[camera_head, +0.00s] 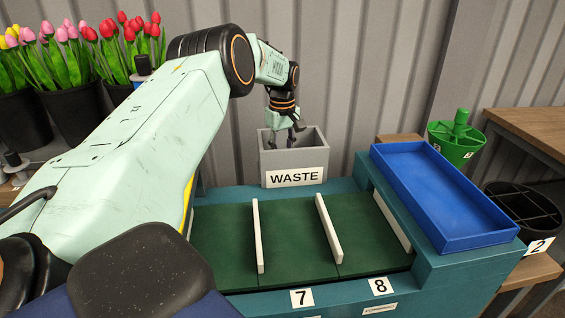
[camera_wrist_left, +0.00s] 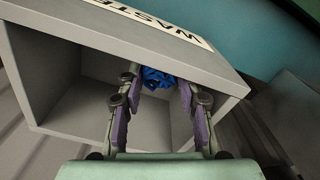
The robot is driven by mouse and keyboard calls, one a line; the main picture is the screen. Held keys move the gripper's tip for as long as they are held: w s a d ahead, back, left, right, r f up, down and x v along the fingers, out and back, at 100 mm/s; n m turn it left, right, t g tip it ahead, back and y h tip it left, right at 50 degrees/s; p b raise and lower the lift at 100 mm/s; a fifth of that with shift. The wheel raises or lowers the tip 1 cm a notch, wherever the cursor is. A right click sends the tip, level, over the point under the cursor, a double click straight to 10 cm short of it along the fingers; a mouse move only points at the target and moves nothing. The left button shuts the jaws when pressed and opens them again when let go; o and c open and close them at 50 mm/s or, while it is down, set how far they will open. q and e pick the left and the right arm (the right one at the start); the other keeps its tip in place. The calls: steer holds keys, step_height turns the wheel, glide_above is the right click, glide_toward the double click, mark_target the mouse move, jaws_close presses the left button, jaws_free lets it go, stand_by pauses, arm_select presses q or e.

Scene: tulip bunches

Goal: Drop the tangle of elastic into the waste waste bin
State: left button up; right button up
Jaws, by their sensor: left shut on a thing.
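The waste bin (camera_head: 308,160) is a grey open box with a white WASTE label, standing at the back middle. It also shows in the left wrist view (camera_wrist_left: 45,75), its mouth open below the gripper. My left gripper (camera_head: 291,133) reaches down at the bin's mouth. In the left wrist view the left gripper (camera_wrist_left: 157,88) is shut on a blue tangle of elastic (camera_wrist_left: 158,78), held between the fingertips over the bin's opening. The tangle is hidden or too small to make out in the head view. My right gripper is not in view.
Dark green belt sections (camera_head: 285,235) with white dividers lie in front of the bin. A blue tray (camera_head: 437,243) stands to the right. A green pot (camera_head: 455,140) and a dark divided container (camera_head: 525,208) are farther right. Tulip bunches (camera_head: 125,50) stand in dark buckets at the left.

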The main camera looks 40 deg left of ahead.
arm_select(q)
step_height(320, 180, down, 2)
steer(key=shift+s+d+f, duration=0.1)
steer(key=shift+d+f, duration=0.05)
steer(key=shift+a+f, duration=0.25)
steer(key=shift+d, duration=0.2)
steer(key=shift+a+f, duration=0.15)
steer(key=shift+f, duration=0.4)
steer(key=o, duration=0.5)
steer(key=shift+o, duration=0.8)
steer(key=shift+r, duration=0.15)
